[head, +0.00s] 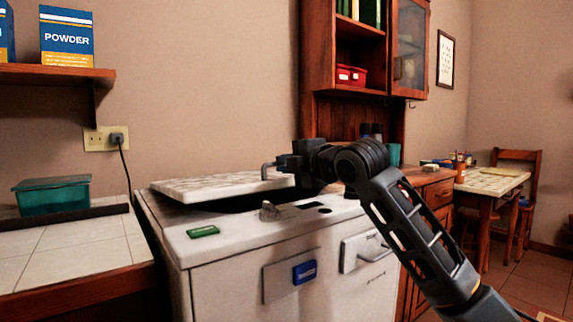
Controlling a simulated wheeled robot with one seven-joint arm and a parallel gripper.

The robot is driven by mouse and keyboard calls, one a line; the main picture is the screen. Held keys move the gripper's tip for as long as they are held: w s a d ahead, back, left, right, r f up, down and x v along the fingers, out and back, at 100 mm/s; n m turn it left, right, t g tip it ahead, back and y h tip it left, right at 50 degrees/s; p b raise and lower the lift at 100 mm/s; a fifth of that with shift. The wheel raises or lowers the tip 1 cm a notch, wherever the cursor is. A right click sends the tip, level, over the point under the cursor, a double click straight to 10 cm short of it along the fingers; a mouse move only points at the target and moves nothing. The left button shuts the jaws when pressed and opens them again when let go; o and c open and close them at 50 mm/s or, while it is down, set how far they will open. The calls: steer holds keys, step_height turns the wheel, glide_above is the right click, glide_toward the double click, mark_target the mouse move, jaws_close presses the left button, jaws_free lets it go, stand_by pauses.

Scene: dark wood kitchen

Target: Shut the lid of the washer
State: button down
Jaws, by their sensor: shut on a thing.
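The white washer (225,262) stands at the centre, against the wall. Its lid (215,186) is a pale, worn slab on top, low and nearly flat. A dark gap shows under its front and right side, so it is not flush with the top. My gripper (268,172) is at the right end of the lid, shut on the lid. The exact contact of the fingers is small and partly hidden by the gripper itself.
A tiled counter (75,250) with a teal box (52,194) adjoins on the left. A shelf (58,73) holds powder boxes. A wooden cabinet (318,90) stands behind on the right. A green item (203,231) and a knob (268,211) sit on the washer's front top.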

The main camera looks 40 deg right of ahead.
steer(key=shift+a, duration=0.1)
steer(key=c, duration=1.4)
jaws_free()
steer(key=shift+w, duration=0.1)
steer(key=shift+s, duration=0.45)
steer(key=s, duration=0.4)
steer(key=s+p, duration=0.1)
steer(key=s, duration=0.2)
steer(key=shift+r, duration=0.4)
